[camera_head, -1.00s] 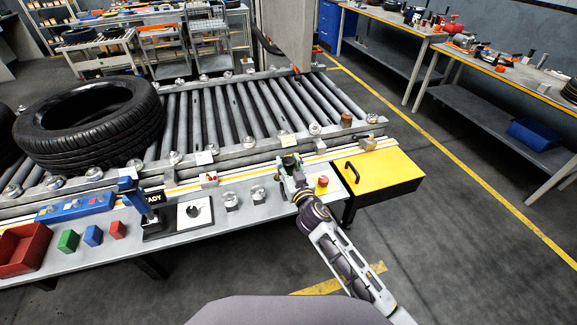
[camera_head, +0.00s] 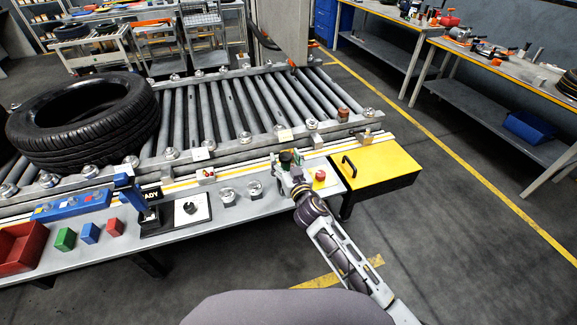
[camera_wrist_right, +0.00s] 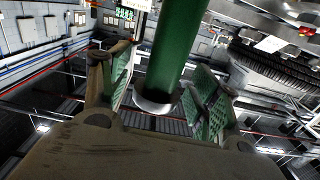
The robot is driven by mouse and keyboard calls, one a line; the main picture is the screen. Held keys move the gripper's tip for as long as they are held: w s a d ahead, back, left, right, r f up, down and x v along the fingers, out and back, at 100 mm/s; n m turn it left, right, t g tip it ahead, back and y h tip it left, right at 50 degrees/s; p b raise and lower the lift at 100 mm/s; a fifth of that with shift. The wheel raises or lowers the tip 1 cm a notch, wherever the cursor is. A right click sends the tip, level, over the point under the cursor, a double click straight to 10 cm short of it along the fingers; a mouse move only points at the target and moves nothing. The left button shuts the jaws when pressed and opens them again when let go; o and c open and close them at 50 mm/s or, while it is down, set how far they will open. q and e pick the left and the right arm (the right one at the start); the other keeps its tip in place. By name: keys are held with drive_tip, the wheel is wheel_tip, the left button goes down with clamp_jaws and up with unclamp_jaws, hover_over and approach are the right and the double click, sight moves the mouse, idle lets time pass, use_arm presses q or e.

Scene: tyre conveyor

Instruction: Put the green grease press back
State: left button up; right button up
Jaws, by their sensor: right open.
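The green grease press (camera_head: 286,158) shows small at the front edge of the conveyor, partly hidden by my right gripper (camera_head: 286,174). In the right wrist view the press (camera_wrist_right: 178,45) is a dark green cylinder with a silver end. It stands between the two green-padded fingers of my right gripper (camera_wrist_right: 166,85). The fingers are apart, with a gap showing beside the cylinder. The head view is too small to tell what the press rests on. My left gripper is not in view.
A red button (camera_head: 319,176) and a yellow box (camera_head: 375,165) with a black handle are right of the gripper. Clear knobs (camera_head: 228,195) and a control plate (camera_head: 192,210) lie left. A tyre (camera_head: 85,120) lies on the rollers.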

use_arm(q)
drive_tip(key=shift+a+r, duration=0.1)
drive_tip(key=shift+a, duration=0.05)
use_arm(e)
drive_tip(key=shift+r, duration=0.1)
drive_tip(key=shift+r, duration=0.1)
drive_tip(key=shift+v, duration=3.45)
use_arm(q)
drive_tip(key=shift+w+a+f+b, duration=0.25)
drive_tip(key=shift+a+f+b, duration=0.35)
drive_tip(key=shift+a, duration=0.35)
use_arm(e)
approach(287, 163)
drive_tip(key=shift+w, duration=0.15)
